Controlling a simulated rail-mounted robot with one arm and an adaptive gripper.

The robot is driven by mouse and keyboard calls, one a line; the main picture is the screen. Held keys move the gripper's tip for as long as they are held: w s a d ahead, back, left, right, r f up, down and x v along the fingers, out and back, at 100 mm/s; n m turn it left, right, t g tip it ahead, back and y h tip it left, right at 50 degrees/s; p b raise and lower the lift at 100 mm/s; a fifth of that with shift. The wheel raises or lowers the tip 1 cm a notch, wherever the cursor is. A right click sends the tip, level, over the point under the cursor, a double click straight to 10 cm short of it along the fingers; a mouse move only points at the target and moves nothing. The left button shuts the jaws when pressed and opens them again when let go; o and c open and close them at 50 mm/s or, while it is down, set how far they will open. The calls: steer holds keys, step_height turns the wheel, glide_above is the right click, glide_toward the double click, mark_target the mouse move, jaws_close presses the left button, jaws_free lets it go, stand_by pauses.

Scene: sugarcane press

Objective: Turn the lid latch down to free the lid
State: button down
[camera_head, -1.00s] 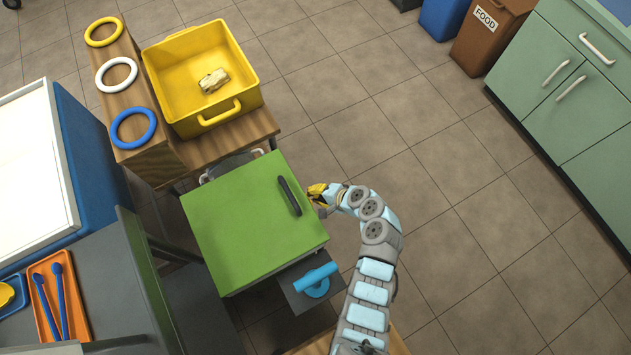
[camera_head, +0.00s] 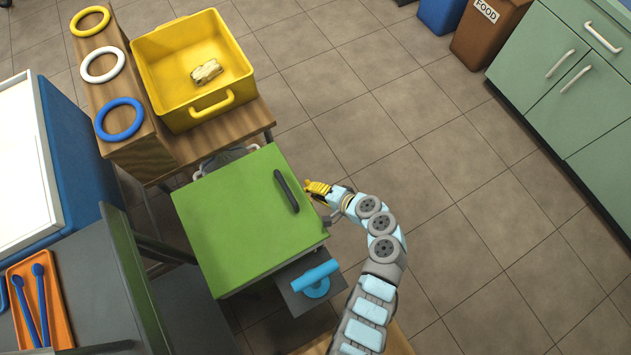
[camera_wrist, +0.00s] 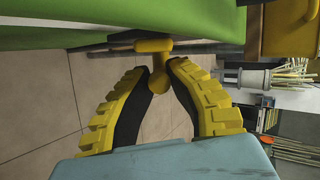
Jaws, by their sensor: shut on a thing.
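The green lid (camera_head: 240,225) with a black bar handle (camera_head: 287,191) lies closed over the press body. The yellow lid latch (camera_wrist: 154,62) hangs at the lid's edge in the wrist view, with a short crossbar above and a rounded knob below. My gripper (camera_wrist: 161,76) has its two yellow, black-padded fingers closed around the latch's stem and knob. In the head view my gripper (camera_head: 316,190) is at the lid's right edge, beside the black handle. The latch cannot be made out there.
A blue handle (camera_head: 314,276) sits on a dark plate below the lid. A yellow bin (camera_head: 162,62) with a pale piece inside stands behind, beside coloured rings (camera_head: 103,64) on a wooden block. Green cabinets (camera_head: 545,80) stand at right. The tiled floor (camera_head: 450,150) between is open.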

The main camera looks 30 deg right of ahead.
steer(key=shift+f, duration=0.1)
steer(key=c, duration=1)
jaws_free()
steer(key=shift+a, duration=0.2)
steer(key=shift+o, duration=0.2)
steer(key=shift+d, duration=0.1)
steer(key=shift+r, duration=5.1)
